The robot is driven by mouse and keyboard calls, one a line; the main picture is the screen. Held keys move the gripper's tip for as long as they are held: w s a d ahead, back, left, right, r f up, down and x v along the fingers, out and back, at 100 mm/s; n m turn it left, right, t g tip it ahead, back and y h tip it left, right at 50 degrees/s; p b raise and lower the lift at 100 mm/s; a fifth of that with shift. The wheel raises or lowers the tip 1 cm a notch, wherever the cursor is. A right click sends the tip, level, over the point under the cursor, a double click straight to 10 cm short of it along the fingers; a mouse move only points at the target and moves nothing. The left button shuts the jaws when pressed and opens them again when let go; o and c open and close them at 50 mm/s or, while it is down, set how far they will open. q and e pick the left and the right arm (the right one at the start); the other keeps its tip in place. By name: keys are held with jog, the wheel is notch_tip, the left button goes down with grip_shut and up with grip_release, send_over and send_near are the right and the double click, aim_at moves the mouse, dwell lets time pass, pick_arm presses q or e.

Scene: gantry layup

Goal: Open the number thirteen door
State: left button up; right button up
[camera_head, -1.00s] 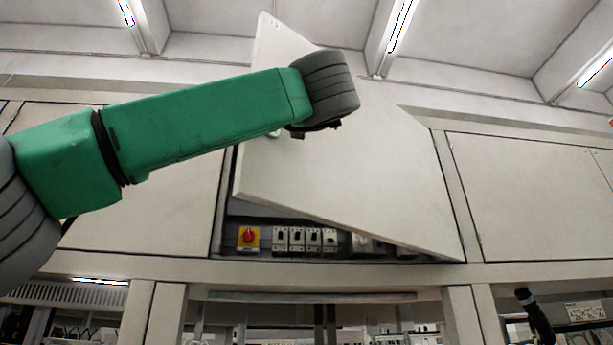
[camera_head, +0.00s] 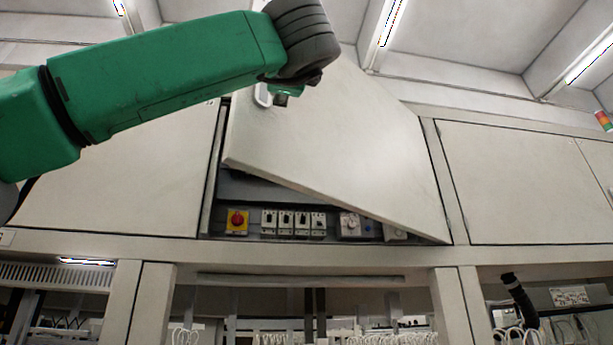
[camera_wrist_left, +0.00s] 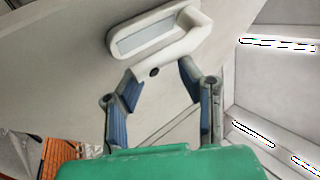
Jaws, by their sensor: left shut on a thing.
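The light grey cabinet door (camera_head: 335,140) stands part open, its free left edge swung out toward me and its right edge along the frame. No number is readable on it. Its white handle (camera_head: 263,95) is near the free edge, partly behind my arm; the handle (camera_wrist_left: 190,42) also shows in the left wrist view. My left gripper (camera_wrist_left: 160,72) has its blue-padded fingers on either side of the handle's end and is shut on it. In the head view the left gripper (camera_head: 283,97) is mostly hidden behind my wrist. My right gripper is not in view.
Inside the opening are a red-and-yellow rotary switch (camera_head: 237,221) and several breakers (camera_head: 293,223). Closed doors flank it, left (camera_head: 130,175) and right (camera_head: 525,185). A dark tube (camera_head: 518,298) hangs at lower right. Ceiling beams and lamps are above.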

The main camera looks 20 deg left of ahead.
pick_arm(q)
jog(key=s+a+f+y+b, duration=0.1)
jog(key=s+f+b, duration=0.1)
jog(key=s+b, duration=0.5)
jog(key=shift+s+a+n, duration=0.25)
jog(key=shift+s+n, duration=0.05)
jog(key=shift+s, duration=3)
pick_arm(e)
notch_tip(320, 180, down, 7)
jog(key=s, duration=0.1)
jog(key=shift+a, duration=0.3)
